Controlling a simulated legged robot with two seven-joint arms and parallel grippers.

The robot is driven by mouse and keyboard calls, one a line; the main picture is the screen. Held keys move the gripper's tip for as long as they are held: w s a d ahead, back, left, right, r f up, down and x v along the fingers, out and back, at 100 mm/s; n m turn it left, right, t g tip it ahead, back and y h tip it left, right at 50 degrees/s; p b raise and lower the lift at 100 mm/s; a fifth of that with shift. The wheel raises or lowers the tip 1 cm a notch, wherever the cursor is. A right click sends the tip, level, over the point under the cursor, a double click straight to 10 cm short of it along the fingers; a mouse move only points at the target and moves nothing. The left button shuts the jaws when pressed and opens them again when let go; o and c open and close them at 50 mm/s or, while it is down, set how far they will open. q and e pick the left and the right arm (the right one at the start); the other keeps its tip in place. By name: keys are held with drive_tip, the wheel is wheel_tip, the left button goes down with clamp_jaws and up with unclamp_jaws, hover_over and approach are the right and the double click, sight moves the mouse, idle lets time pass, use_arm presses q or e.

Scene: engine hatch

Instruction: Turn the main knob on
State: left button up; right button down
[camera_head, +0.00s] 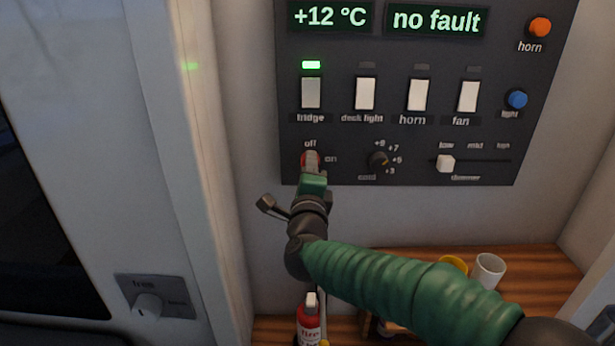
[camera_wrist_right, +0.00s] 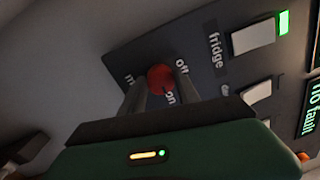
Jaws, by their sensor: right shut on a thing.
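The main knob (camera_head: 308,157) is red and sits at the lower left of the dark panel, with "off" above it and "on" to its right. My right gripper (camera_head: 311,165) reaches up to it and covers most of it in the head view. In the right wrist view the red knob (camera_wrist_right: 160,77) is between the two fingers of my right gripper (camera_wrist_right: 160,88), which is shut on it. The knob's pointer direction cannot be made out clearly. My left gripper is not in view.
The dark panel (camera_head: 420,135) has several white switches, a small cold dial (camera_head: 379,160), a dimmer slider (camera_head: 446,163), an orange horn button (camera_head: 540,27) and a blue light button (camera_head: 516,99). Below are a wooden shelf (camera_head: 530,262), a white cup (camera_head: 488,270) and a red extinguisher (camera_head: 309,325).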

drive_tip(key=shift+f, duration=0.5)
drive_tip(key=c, duration=1.1)
unclamp_jaws()
drive_tip(key=shift+o, duration=1.1)
drive_tip(key=shift+r, duration=0.15)
drive_tip(key=shift+d+r, duration=0.1)
drive_tip(key=shift+d, duration=0.05)
drive_tip(key=shift+s, duration=0.1)
drive_tip(key=s+b, duration=0.2)
drive_tip(key=s, duration=1.4)
drive_tip(key=shift+s+f, duration=0.35)
drive_tip(key=shift+f, duration=0.05)
